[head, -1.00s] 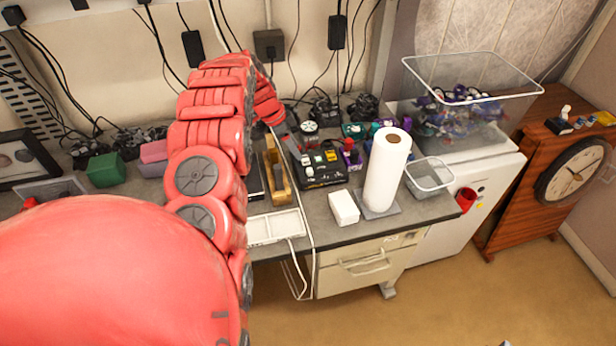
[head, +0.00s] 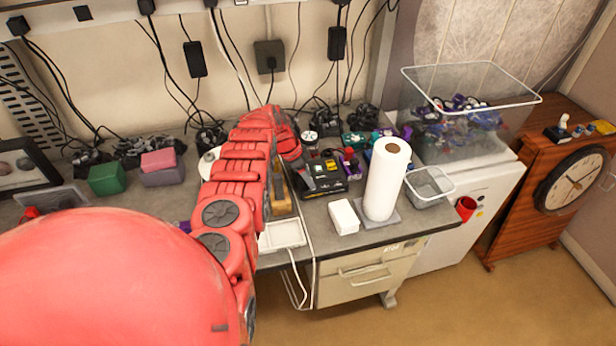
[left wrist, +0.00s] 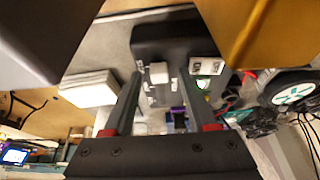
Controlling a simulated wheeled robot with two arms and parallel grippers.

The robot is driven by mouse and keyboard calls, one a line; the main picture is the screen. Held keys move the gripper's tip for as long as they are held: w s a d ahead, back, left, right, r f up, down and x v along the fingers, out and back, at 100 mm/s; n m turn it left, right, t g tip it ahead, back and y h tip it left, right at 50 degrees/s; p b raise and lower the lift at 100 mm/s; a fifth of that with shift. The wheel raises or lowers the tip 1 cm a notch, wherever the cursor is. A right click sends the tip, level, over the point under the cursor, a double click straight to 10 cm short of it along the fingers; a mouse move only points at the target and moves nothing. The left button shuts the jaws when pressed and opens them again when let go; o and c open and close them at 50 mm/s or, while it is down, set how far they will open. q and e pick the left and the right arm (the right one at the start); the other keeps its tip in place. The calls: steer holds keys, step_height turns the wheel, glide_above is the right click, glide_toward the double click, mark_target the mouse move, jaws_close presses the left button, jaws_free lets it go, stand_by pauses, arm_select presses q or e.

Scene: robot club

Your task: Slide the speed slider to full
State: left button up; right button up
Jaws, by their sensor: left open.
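The black control box (head: 322,180) stands on the desk, right of my left arm's end in the head view. In the left wrist view the black box (left wrist: 160,38) is close. A pale knob (left wrist: 158,72), likely the speed slider, sits on its face beside small white marks. Beside it are a white panel (left wrist: 205,67) and a green button (left wrist: 203,83). My left gripper (left wrist: 160,100) is open, its two fingers apart and pointing at the box, the knob appearing between their tips. I cannot tell whether they touch it. My right gripper is out of view.
A paper towel roll (head: 385,185) and a white box (head: 343,216) stand right of the control box. A wooden block (head: 281,190) and a white tray (head: 282,235) lie close to my arm. Cables hang on the wall behind. A wire basket (head: 429,186) is farther right.

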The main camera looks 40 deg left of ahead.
arm_select(q)
steer(key=shift+f, duration=0.1)
jaws_close()
stand_by(1.4)
